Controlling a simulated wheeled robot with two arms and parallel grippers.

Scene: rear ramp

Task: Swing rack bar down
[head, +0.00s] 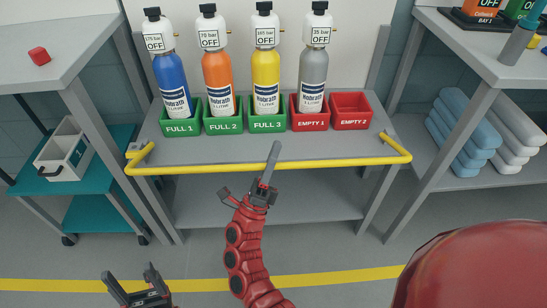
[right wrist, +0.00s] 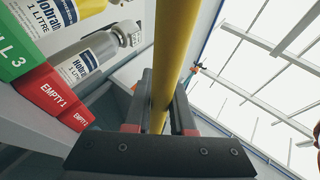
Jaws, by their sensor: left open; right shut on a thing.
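The yellow rack bar (head: 335,163) runs across the front edge of the grey rack, with bent arms at both ends reaching back to the sides. In the head view it lies about level with the shelf top. My right gripper (head: 272,158) is at the middle of the bar, its fingers crossing it. In the right wrist view the bar (right wrist: 176,45) passes between the two fingers (right wrist: 160,105), which are shut on it. My left gripper (head: 133,282) is open and empty at the lower left, apart from the rack.
Blue, orange, yellow and grey bottles stand in green and red bins (head: 267,122) behind the bar; the EMPTY 2 bin (head: 351,111) holds none. A teal cart (head: 100,200) stands left. A bench with rolls (head: 465,150) stands right. Floor in front is clear.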

